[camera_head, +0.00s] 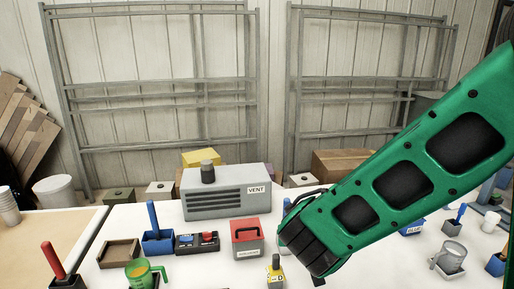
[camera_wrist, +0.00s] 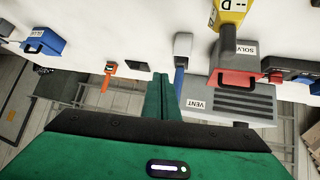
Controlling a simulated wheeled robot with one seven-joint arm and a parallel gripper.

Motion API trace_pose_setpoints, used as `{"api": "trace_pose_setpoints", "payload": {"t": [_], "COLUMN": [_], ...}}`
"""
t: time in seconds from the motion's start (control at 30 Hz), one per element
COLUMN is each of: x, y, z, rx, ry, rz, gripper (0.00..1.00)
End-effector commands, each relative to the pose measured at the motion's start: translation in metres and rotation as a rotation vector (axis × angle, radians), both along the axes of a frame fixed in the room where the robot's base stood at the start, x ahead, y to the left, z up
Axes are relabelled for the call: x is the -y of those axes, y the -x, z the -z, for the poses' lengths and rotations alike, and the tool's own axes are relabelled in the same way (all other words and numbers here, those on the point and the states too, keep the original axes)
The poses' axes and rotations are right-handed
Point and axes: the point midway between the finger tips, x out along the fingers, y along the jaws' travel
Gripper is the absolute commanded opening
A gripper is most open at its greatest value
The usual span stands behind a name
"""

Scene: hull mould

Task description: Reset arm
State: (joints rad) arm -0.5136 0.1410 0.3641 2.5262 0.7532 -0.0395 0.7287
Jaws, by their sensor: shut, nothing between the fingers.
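My arm is green with dark panels and reaches in from the right over the white table (camera_head: 215,272) in the head view. My gripper (camera_wrist: 162,80) shows in the wrist view as green fingers pressed together, shut and empty. In the head view its fingertips cannot be made out past the dark wrist. In the wrist view, a grey holder with a blue handle (camera_wrist: 179,80) is just right of the fingers. Further right are the red SOLV box (camera_wrist: 234,82), the grey VENT box (camera_wrist: 236,103) and a yellow bottle (camera_wrist: 233,10).
Metal racks (camera_head: 160,92) stand behind.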

Motion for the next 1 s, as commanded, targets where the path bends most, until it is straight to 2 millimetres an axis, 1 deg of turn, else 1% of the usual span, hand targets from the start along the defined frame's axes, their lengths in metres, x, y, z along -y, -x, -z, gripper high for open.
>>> {"api": "trace_pose_setpoints", "payload": {"t": [0.03, 0.07, 0.1, 0.13, 0.17, 0.2, 0.27, 0.3, 0.37, 0.4, 0.43, 0.47, 0.5, 0.53, 0.6, 0.7, 0.8, 0.83, 0.9, 1.0], "x": [0.036, 0.056, 0.082, 0.101, 0.120, 0.144, 0.178, 0.199, 0.226, 0.241, 0.250, 0.259, 0.268, 0.274, 0.282, 0.285, 0.284, 0.283, 0.281, 0.280], "y": [0.000, 0.003, 0.008, 0.013, 0.020, 0.030, 0.049, 0.065, 0.090, 0.108, 0.122, 0.137, 0.156, 0.170, 0.201, 0.236, 0.261, 0.266, 0.274, 0.278], "z": [-0.006, -0.008, -0.010, -0.011, -0.013, -0.015, -0.018, -0.021, -0.024, -0.026, -0.028, -0.030, -0.032, -0.034, -0.039, -0.045, -0.050, -0.052, -0.053, -0.054], "rx": [-0.030, -0.055, -0.093, -0.121, -0.151, -0.194, -0.265, -0.312, -0.385, -0.433, -0.469, -0.503, -0.547, -0.577, -0.639, -0.705, -0.746, -0.754, -0.767, -0.774], "ry": [0.014, 0.023, 0.034, 0.038, 0.041, 0.042, 0.034, 0.022, -0.003, -0.026, -0.045, -0.067, -0.100, -0.126, -0.186, -0.265, -0.323, -0.336, -0.354, -0.365], "rz": [0.070, 0.106, 0.153, 0.189, 0.223, 0.268, 0.331, 0.371, 0.423, 0.452, 0.469, 0.484, 0.502, 0.511, 0.520, 0.514, 0.498, 0.494, 0.485, 0.478], "gripper": [0.00, 0.00, 0.00, 0.00, 0.00, 0.00, 0.00, 0.00, 0.00, 0.00, 0.00, 0.00, 0.00, 0.00, 0.00, 0.00, 0.00, 0.00, 0.00, 0.00]}}
